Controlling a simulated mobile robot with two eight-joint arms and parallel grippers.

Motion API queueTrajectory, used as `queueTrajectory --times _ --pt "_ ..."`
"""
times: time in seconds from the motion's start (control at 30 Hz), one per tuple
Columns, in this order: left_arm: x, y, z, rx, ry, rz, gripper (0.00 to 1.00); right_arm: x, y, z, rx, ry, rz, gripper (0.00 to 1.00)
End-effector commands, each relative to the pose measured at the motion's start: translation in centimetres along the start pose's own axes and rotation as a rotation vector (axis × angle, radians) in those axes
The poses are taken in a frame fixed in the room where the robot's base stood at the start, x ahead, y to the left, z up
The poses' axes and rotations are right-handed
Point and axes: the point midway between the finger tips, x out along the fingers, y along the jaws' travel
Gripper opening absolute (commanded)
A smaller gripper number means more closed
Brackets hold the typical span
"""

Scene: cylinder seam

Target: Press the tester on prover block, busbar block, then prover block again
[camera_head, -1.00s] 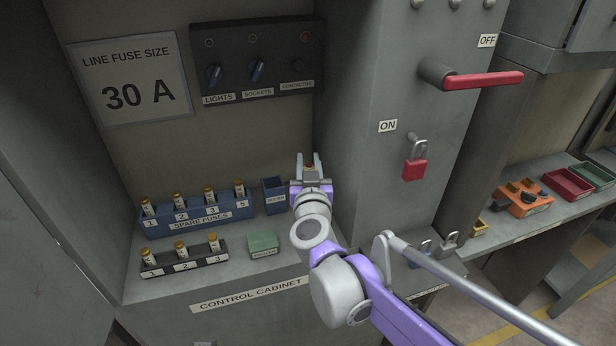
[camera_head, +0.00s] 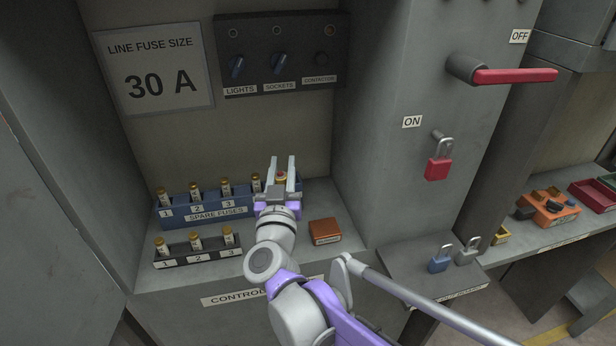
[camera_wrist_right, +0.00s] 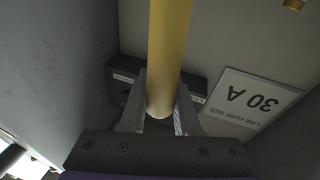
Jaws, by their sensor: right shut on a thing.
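My right gripper (camera_head: 283,163) is shut on a yellow cylindrical tester, whose end (camera_head: 281,177) shows between the fingers. In the right wrist view the tester (camera_wrist_right: 169,60) is a long yellow rod between the fingers. The gripper is above the cabinet shelf, in front of the right end of the spare fuse rack. An orange block (camera_head: 325,231) with a small label sits on the shelf, right of my arm and apart from the gripper. Its label is too small to read. The green block seen earlier is hidden, apparently behind my arm. My left gripper is not in view.
The blue spare fuse rack (camera_head: 175,217) and a black fuse holder (camera_head: 170,263) with several fuses stand left of my arm. A switch panel (camera_head: 300,35) is on the back wall. A red handle (camera_head: 515,76) and red padlock (camera_head: 439,168) are at right.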

Motion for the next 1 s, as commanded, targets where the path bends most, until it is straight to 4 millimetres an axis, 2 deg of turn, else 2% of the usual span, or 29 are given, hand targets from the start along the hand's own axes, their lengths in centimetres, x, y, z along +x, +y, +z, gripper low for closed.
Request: queueTrajectory --times 0.03,0.2,0.47,0.8,1.0 --pt "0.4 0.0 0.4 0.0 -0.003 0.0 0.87 -0.8 -1.4 -0.1 -0.001 0.022 -0.005 0.0" --pt "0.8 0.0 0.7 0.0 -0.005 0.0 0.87 -1.9 -3.0 -0.8 -0.004 0.068 0.0 0.0" --pt "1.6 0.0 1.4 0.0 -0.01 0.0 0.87 -2.1 -3.1 0.5 -0.005 0.071 0.001 0.0" --pt "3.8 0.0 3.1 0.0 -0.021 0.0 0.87 -2.7 -3.3 4.1 -0.005 0.069 0.001 0.0" --pt "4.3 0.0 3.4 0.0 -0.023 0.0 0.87 -2.8 -3.3 4.9 -0.005 0.07 0.001 0.0"
